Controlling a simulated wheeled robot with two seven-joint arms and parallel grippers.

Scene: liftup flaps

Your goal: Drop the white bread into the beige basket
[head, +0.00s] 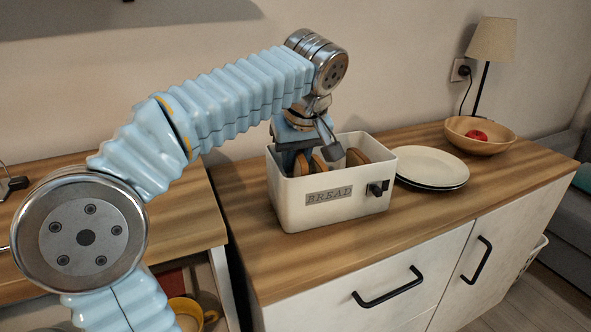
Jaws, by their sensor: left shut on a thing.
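A white box labelled BREAD (296,206) stands on the wooden counter, with several brown-edged bread slices (356,157) upright inside. My left gripper (312,160) reaches down into the box from above. It is shut on bread among the slices, but its fingertips are partly hidden by the front wall. I cannot tell for sure which slice is the white bread. No whole beige basket shows. Only a pale rim (538,246) shows beside the cabinet at the far right, and I cannot tell what it belongs to. My right gripper is not in view.
Stacked white plates (432,166) lie right of the box. Behind them are a wooden bowl (506,143) with a red fruit (476,136) and a lamp (492,40). The counter's front strip is clear. A yellow mug (187,309) sits low at the left.

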